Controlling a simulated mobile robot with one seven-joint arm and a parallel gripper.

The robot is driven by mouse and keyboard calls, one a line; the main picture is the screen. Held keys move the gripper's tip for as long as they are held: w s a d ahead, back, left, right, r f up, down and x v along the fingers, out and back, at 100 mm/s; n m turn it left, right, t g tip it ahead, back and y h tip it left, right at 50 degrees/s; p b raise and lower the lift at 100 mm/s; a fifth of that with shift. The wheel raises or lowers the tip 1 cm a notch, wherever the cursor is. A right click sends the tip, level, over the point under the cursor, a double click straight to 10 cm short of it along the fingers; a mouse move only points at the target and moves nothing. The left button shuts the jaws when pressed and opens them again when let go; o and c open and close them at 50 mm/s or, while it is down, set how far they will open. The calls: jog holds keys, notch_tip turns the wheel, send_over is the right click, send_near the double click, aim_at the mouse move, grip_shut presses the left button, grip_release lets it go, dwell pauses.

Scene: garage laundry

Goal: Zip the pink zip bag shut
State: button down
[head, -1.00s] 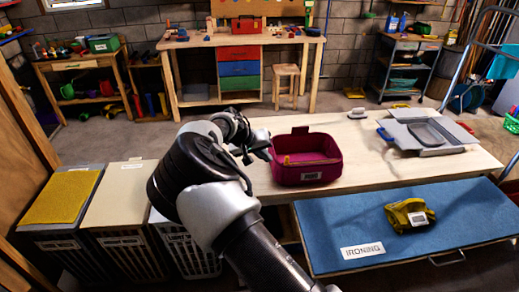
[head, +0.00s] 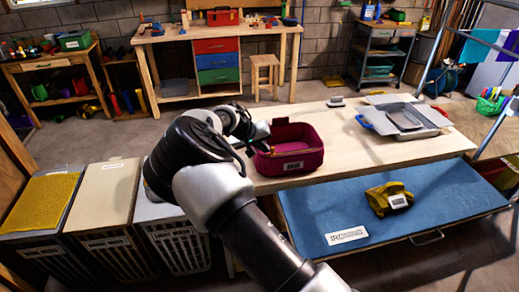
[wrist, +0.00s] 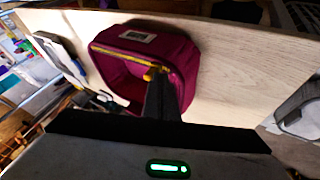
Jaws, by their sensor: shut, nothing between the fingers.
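The pink zip bag (head: 309,160) stands on the pale wooden table, with a white label on its front. It also shows in the wrist view (wrist: 182,48), where its mouth is open and the inside shows. A yellow zip runs along the rim, and its yellow pull (wrist: 151,73) lies near my fingertips. My gripper (wrist: 161,80) is shut and empty, its dark fingers over the bag's rim by the pull. I cannot tell whether they touch it. In the head view my gripper (head: 264,141) is at the bag's left side, partly hidden by my arm.
A grey tray-like case (head: 372,122) lies on the table (head: 350,150) to the right of the bag. A blue ironing board (head: 330,205) with a yellow folded cloth (head: 388,199) is in front. Laundry hampers (head: 105,190) stand at the left. Table space between bag and case is clear.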

jog(key=w+d+b, duration=0.1)
jog(key=d, duration=0.4)
jog(key=w+d+b, duration=0.1)
jog(key=w+d, duration=0.1)
jog(key=d, duration=0.4)
jog(key=w+d+b, duration=0.1)
jog(key=d+b, duration=0.1)
jog(key=d, duration=0.4)
jog(key=shift+w+d, duration=0.2)
jog(key=shift+w, duration=0.15)
